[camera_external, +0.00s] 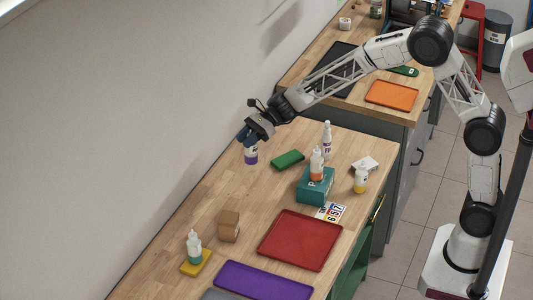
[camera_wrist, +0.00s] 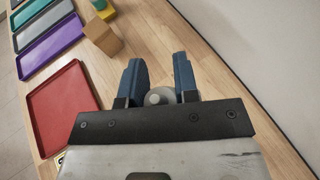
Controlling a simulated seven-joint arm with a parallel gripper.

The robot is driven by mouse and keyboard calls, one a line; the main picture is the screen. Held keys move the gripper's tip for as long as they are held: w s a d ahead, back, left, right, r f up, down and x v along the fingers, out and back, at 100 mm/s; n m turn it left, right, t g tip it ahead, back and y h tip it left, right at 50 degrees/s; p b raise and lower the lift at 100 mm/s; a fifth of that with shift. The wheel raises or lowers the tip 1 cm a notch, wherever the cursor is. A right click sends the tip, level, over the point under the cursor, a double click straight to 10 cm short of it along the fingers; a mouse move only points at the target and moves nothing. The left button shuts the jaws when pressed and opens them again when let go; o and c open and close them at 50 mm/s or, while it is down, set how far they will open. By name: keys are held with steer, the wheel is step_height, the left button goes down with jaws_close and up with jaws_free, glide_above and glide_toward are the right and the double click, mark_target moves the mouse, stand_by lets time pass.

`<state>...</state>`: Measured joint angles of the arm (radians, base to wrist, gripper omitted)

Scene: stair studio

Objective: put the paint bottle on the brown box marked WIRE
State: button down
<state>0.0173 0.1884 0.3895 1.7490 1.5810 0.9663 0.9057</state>
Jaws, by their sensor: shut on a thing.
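My gripper (camera_external: 248,138) is over the far left part of the near table, shut on a paint bottle with a purple lower part (camera_external: 251,156). In the wrist view, the bottle's pale round top (camera_wrist: 157,97) shows between the two blue fingers. I cannot tell whether its base touches the table. The brown box (camera_external: 229,225) stands on the table nearer the camera, with nothing on it. It also shows in the wrist view (camera_wrist: 103,37), up and left of the fingers. Its marking is not readable.
A green block (camera_external: 288,159), a teal box (camera_external: 315,190) with an orange bottle on top, and a yellow bottle (camera_external: 360,180) stand to the right. A red tray (camera_external: 300,240) lies right of the brown box. A bottle (camera_external: 194,246) stands on a yellow block. Bare wood lies between gripper and brown box.

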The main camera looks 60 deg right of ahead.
steer(key=s+a+r+n+g, duration=0.2)
steer(key=s+a, duration=0.8)
steer(key=s+a+r+n+g+y, duration=0.1)
steer(key=s+a+r+n+g, duration=0.1)
steer(key=s+a, duration=0.8)
steer(key=shift+a+n+g+y, duration=0.2)
steer(key=shift+n+g+y, duration=0.1)
steer(key=shift+n+g, duration=0.15)
steer(key=shift+w, duration=0.1)
steer(key=w+a, duration=0.3)
steer(key=w, duration=0.4)
steer(key=w+a+f, duration=0.1)
steer(key=w+a, duration=0.3)
steer(key=w, duration=0.3)
steer(key=shift+f, duration=0.3)
steer(key=shift+w, duration=0.1)
steer(key=shift+f, duration=1.75)
steer(key=shift+f, duration=0.15)
steer(key=c, duration=0.9)
jaws_free()
steer(key=shift+o, duration=0.2)
